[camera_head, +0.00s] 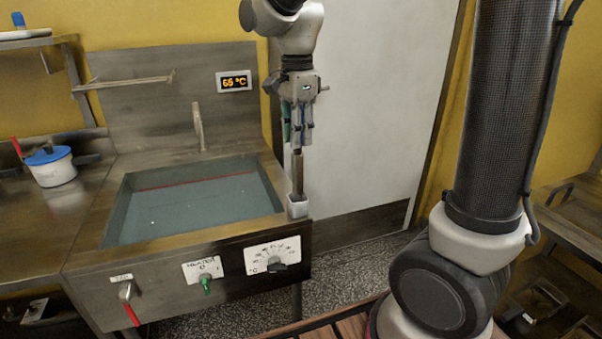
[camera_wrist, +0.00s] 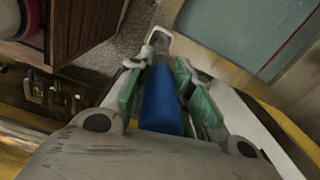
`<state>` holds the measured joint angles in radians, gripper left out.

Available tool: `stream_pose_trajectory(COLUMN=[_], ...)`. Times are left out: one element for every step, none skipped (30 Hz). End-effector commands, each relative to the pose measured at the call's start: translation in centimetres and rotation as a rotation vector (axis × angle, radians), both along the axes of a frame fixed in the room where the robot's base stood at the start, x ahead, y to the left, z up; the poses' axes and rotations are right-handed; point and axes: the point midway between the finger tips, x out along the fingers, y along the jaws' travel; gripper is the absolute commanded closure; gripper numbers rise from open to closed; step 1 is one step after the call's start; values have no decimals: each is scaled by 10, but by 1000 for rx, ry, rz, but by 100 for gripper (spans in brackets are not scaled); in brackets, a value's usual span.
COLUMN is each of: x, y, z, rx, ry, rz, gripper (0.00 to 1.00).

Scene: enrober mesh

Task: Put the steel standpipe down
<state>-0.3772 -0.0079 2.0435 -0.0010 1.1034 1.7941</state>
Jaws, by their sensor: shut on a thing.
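The steel standpipe (camera_head: 298,172) hangs upright below my gripper (camera_head: 298,135), at the right edge of the sink. Its blue grip (camera_wrist: 161,103) fills the space between the green-padded fingers of my gripper (camera_wrist: 161,75) in the wrist view. The pipe's lower end meets a small white square holder (camera_head: 297,207) at the sink's front right corner. The holder also shows around the far end of the pipe in the wrist view (camera_wrist: 157,32). I cannot tell how deep the pipe sits in it.
The sink (camera_head: 270,207) holds bluish water, left of the pipe. A tap (camera_head: 198,127) and a 65 °C display (camera_head: 234,82) are behind it. A dial (camera_head: 277,267) and green knob (camera_head: 206,285) are on the front. A blue-lidded pot (camera_head: 52,170) stands at left.

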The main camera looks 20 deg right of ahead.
Motion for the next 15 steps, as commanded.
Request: stream_pose_trajectory(x=[0, 0, 0, 0, 0, 0, 0, 0, 0, 0, 0, 0, 0, 0, 1], y=[0, 0, 0, 0, 0, 0, 0, 0, 0, 0, 0, 0, 0, 0, 0], z=[-8, -12, -15, -17, -21, -26, -31, -36, -42, -47, -50, -53, -54, -55, -55], rx=[-1, -1, 0, 0, 0, 0, 0, -1, -1, -1, 0, 0, 0, 0, 0], ry=[2, 2, 1, 0, 1, 1, 2, 3, 2, 3, 1, 0, 0, -1, -2], rz=[0, 0, 0, 1, 1, 1, 1, 1, 1, 1, 1, 1, 1, 1, 1], gripper=[100, 100, 100, 100, 100, 100, 100, 100, 100, 100, 100, 100, 100, 100, 100])
